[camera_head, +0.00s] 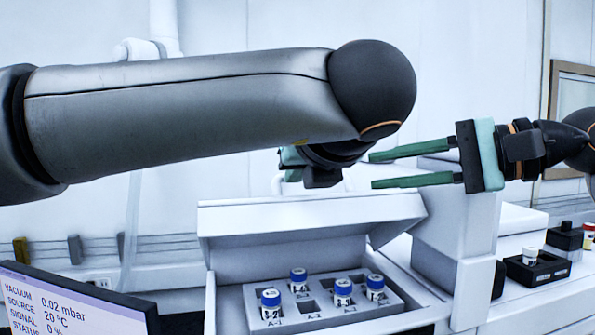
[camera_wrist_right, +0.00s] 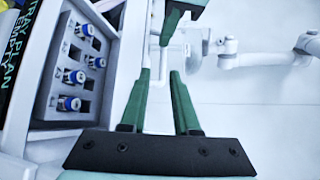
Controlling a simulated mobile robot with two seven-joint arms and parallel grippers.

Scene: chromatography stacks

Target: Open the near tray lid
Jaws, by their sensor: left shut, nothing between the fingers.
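The white tray box (camera_head: 211,300) stands in the lower middle of the head view. Its white lid (camera_head: 310,217) is raised at the back and the inside shows. A grey rack (camera_head: 320,306) inside holds several blue-capped vials; the rack also shows in the right wrist view (camera_wrist_right: 62,98). My left gripper (camera_head: 289,166) is shut and empty, above the lid and partly hidden by my left arm; its green part shows in the right wrist view (camera_wrist_right: 188,8). My right gripper (camera_head: 371,171) is open and empty, above and right of the lid, fingers pointing left.
A screen (camera_head: 70,305) with vacuum readings stands at the lower left. A white block (camera_head: 455,240) stands right of the tray. Black holders with a small white-capped vial (camera_head: 530,256) sit at the far right.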

